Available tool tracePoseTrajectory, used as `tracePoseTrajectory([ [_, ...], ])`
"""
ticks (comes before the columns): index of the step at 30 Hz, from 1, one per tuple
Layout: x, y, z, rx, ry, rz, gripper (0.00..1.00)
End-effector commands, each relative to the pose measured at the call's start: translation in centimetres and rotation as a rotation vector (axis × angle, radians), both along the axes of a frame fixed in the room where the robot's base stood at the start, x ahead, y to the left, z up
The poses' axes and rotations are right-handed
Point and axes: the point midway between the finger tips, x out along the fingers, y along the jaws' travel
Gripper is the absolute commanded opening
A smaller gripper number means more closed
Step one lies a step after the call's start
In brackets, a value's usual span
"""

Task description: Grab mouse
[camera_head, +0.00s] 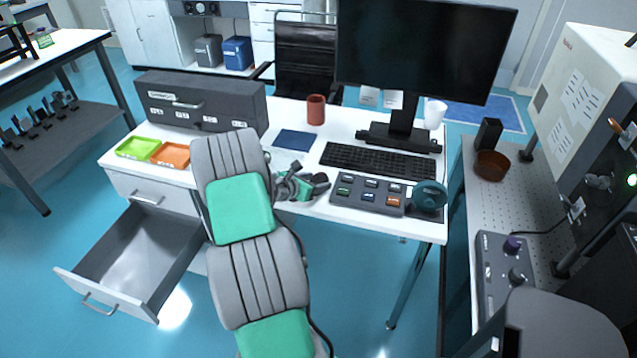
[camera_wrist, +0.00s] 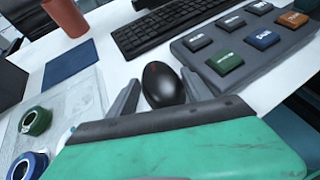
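The black mouse (camera_wrist: 163,86) lies on the white desk (camera_wrist: 125,62) in the wrist view, a little beyond the palm of my gripper (camera_wrist: 158,77). My gripper is open. One finger is to the left of the mouse and the other to its right, with the mouse's near part between them. I cannot tell whether either finger touches it. In the head view my gripper (camera_head: 311,186) is low over the desk's front edge, and I cannot make out the mouse there.
A button panel (camera_head: 368,194) is right of my gripper, with the keyboard (camera_head: 376,161) behind it. A blue pad (camera_head: 294,140) and red-brown cup (camera_head: 316,109) are farther back. Green tape (camera_wrist: 35,121) and blue tape (camera_wrist: 28,166) lie left. A drawer (camera_head: 137,256) stands open.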

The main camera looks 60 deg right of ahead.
Motion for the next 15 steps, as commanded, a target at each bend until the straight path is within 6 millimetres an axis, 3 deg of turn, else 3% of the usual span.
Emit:
tracePoseTrajectory([
  [10,0.02,0.04,-0.04,0.001,0.0,0.0,0.17],
  [15,0.02,0.05,-0.03,0.001,0.0,0.0,0.15],
])
